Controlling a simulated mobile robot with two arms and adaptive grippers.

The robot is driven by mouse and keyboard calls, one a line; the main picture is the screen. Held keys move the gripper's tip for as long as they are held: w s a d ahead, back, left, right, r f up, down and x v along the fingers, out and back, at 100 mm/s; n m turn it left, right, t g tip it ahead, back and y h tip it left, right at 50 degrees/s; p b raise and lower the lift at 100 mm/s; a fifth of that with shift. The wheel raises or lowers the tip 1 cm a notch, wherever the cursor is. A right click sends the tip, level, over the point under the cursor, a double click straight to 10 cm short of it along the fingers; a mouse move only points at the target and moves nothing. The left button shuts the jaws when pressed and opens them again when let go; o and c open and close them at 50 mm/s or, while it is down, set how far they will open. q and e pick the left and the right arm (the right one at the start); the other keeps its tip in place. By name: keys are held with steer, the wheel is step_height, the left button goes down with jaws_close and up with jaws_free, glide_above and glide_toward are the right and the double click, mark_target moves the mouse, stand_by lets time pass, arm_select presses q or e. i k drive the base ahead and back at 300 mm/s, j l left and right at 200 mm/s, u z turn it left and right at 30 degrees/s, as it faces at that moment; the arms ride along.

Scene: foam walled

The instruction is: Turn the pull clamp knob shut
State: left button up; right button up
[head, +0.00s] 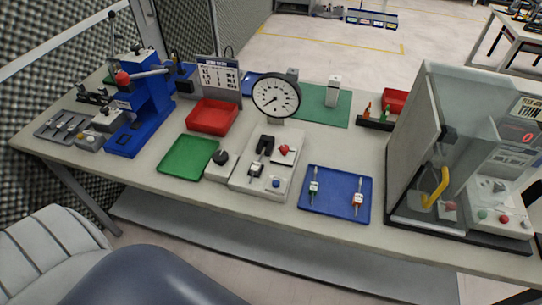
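A white test fixture (284,185) stands at the middle of the bench. A round dial gauge (276,95) rises behind it. I cannot tell which knob is the pull clamp's, or how far either is turned. Neither of my grippers is in view.
A blue tray (336,197) with two small parts lies right of the fixture. Green (184,157) and red (213,117) trays lie left. A blue press (141,115) stands further left. A clear-walled enclosure (417,140) with a yellow handle stands right. Front bench edge is clear.

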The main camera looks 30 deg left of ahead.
mark_target(283, 148)
steer(key=l+u, duration=0.1)
steer(key=u, duration=0.3)
steer(key=l+u, duration=0.1)
steer(key=u, duration=0.3)
steer(key=k+u, duration=0.15)
steer(key=u, duration=0.3)
steer(key=l+u, duration=0.15)
steer(key=u, duration=0.25)
steer(key=k+u, duration=0.15)
steer(key=u, duration=0.25)
steer(key=k+l, duration=0.1)
steer(key=k, duration=0.25)
steer(key=i, duration=0.45)
steer(key=u, duration=0.05)
